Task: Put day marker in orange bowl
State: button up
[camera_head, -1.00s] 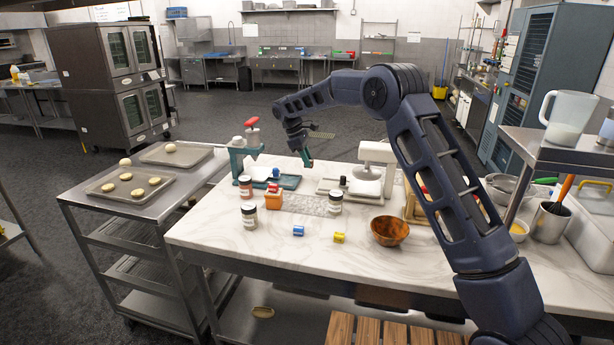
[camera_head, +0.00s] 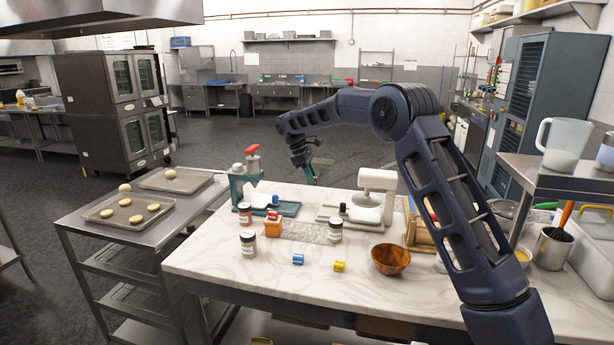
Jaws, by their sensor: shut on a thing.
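An orange-brown bowl (camera_head: 390,259) stands on the front right part of the marble table. Its visible inside looks empty. A small blue block (camera_head: 298,259) and a small yellow block (camera_head: 339,266) lie to the left of the bowl, apart from it. I cannot read any marking on them, nor tell which thing is the day marker. My gripper (camera_head: 312,174) is raised above the far side of the table, well behind the bowl. It is shut on a small teal-green thing, too small to identify.
Jars (camera_head: 248,243), an orange holder (camera_head: 273,228) and a teal press (camera_head: 246,185) stand on the left of the table (camera_head: 215,262). A white scale-like machine (camera_head: 375,190) is behind the bowl. A metal cart (camera_head: 125,222) with trays stands left.

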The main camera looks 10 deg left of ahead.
jog(key=s+d+f, duration=0.1)
jog(key=s+d, duration=0.3)
jog(key=d, duration=0.4)
jog(key=s+d, duration=0.4)
jog(key=d, duration=0.5)
send_over(389, 250)
jog(key=s, duration=0.5)
notch_tip(389, 250, down, 4)
jog(key=shift+a+f, duration=0.15)
jog(key=shift+f, duration=5.3)
jog(key=o, duration=1)
jog(key=shift+o, duration=0.2)
notch_tip(389, 250, up, 7)
